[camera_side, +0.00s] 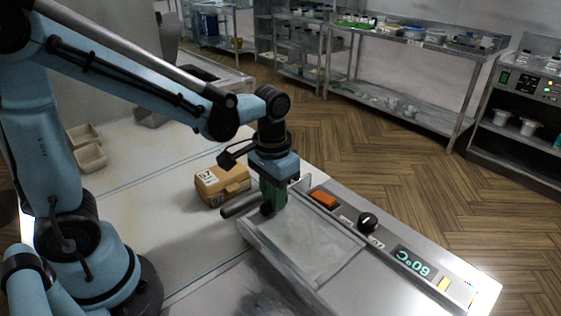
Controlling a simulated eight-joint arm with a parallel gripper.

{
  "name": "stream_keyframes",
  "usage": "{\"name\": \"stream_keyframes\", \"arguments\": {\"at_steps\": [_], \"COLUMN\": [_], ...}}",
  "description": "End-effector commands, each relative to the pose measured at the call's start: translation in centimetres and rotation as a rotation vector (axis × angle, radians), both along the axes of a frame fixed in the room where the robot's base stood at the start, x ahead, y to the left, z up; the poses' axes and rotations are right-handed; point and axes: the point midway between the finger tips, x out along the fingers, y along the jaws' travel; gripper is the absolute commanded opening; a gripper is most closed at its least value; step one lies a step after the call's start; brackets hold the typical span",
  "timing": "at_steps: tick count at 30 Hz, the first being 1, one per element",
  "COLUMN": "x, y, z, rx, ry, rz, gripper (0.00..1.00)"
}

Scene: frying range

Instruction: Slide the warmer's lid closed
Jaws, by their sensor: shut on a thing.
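The warmer (355,280) stands at the front right, with a control panel along its right side. Its lid (305,235) looks like a flat, pale grey panel lying between the warmer's rails. A dark bar handle (239,205) sticks out at the lid's far left end. My gripper (268,209) points down over that end and is shut on the handle. The fingers hide part of the handle, so the exact contact is not clear. How far the lid covers the warmer is hard to tell.
A tan box (222,184) stands on the counter close to the left of my gripper. Two small beige trays (90,157) lie farther left. The panel carries an orange switch (324,199), a black knob (368,222) and a display (412,262). The counter's middle is clear.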

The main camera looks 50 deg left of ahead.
Motion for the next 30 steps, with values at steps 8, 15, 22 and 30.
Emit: {"name": "stream_keyframes", "arguments": {"at_steps": [8, 15, 22, 30], "x": [0.0, 0.0, 0.0, 0.0], "y": [0.7, 0.6, 0.5, 0.4], "z": [0.0, 0.0, 0.0, 1.3], "rx": [0.014, 0.012, 0.009, 0.008], "ry": [0.002, 0.002, 0.001, 0.000], "rz": [0.001, 0.003, 0.001, 0.001], "gripper": [0.00, 0.45, 0.45, 0.45]}}
